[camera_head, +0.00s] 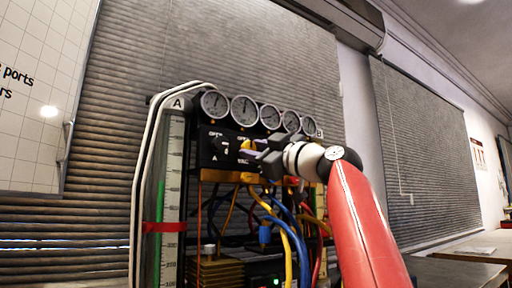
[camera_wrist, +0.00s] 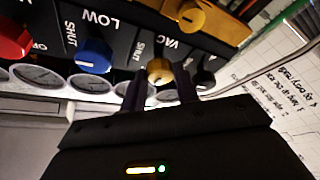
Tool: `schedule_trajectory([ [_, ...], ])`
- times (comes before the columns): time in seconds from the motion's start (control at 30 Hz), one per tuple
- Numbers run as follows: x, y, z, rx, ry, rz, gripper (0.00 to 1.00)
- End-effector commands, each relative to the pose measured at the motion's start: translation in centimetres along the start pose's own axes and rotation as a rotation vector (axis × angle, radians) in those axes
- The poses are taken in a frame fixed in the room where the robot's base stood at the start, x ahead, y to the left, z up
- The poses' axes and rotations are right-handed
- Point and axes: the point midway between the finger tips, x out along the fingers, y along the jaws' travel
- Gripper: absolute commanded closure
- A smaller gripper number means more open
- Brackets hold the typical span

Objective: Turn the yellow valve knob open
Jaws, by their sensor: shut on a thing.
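The yellow valve knob (camera_wrist: 160,70) sits on the black panel beside the VAC label. It lies between the two fingers of my gripper (camera_wrist: 160,77), which is shut on it. In the head view the yellow knob (camera_head: 246,145) is partly hidden by my gripper (camera_head: 256,152), which reaches the panel from the right. The OPEN and VAC lettering shows left of the fingers there. The wrist view shows SHUT lettering close to the knob. The knob's exact pointer angle is hard to tell.
Beside it are a blue knob (camera_wrist: 93,55), a red knob (camera_wrist: 14,40) and a black knob (camera_wrist: 205,78). Round gauges (camera_head: 244,110) line the panel's top. Yellow and blue hoses (camera_head: 290,245) hang below the brass manifold. A sight tube (camera_head: 172,200) stands at left.

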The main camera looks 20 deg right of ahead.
Motion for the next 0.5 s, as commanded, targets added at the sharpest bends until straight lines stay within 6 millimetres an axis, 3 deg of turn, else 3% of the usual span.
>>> schedule_trajectory([
  [0.5, 0.02, 0.20, -0.09, -0.106, 0.000, -0.043, 0.92],
])
